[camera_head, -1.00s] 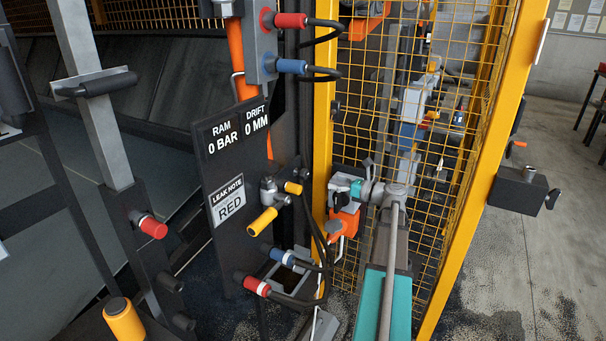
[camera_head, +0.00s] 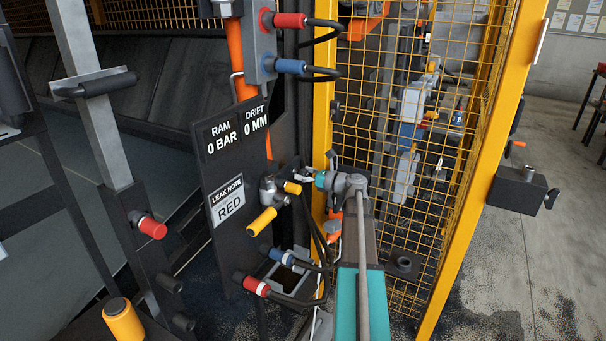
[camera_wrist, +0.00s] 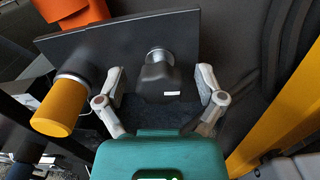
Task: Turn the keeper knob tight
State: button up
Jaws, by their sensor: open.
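In the wrist view a black knob (camera_wrist: 168,82) on a shiny metal stem stands out from a dark panel (camera_wrist: 110,45). No label naming it as the keeper knob is readable. My gripper (camera_wrist: 161,84) is open, with one finger on each side of the knob. Its fingers look apart from the knob. In the head view my gripper (camera_head: 307,176) is at the right edge of the sign panel (camera_head: 236,255), close to a small yellow handle (camera_head: 292,187). I cannot make out the black knob there.
A thick yellow handle (camera_wrist: 60,105) juts out close to my left finger in the wrist view. Hoses with red (camera_head: 255,286) and blue (camera_head: 282,257) couplings hang below the gripper. A yellow mesh guard (camera_head: 440,170) stands to the right.

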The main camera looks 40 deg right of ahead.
jog(key=shift+w, duration=0.1)
jog(key=shift+c, duration=0.2)
jog(key=c, duration=1.1)
